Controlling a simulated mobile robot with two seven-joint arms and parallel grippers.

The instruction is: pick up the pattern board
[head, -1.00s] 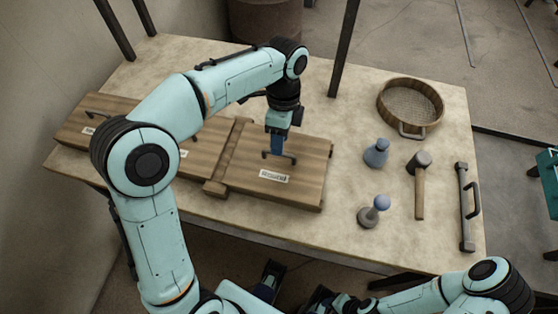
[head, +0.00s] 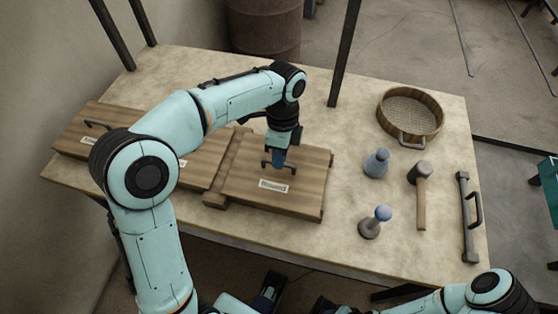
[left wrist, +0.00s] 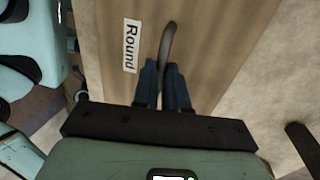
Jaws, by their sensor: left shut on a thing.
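The pattern board (head: 240,190) is a flat wooden board with a dark bar handle (head: 291,167) and a white label (head: 273,185). It lies on the table, right of another board. In the left wrist view the board (left wrist: 215,45) shows its label (left wrist: 131,46), which reads "Round". My left gripper (head: 278,165) reaches down from above and is shut on the handle; in the left wrist view its dark blue fingers sit around the handle (left wrist: 168,45). The fingers hide part of the handle. My right arm shows at the bottom right, but its jaws are not clear.
A second labelled board (head: 205,165) lies to the left, partly hidden by my left arm. Dark posts rise behind.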

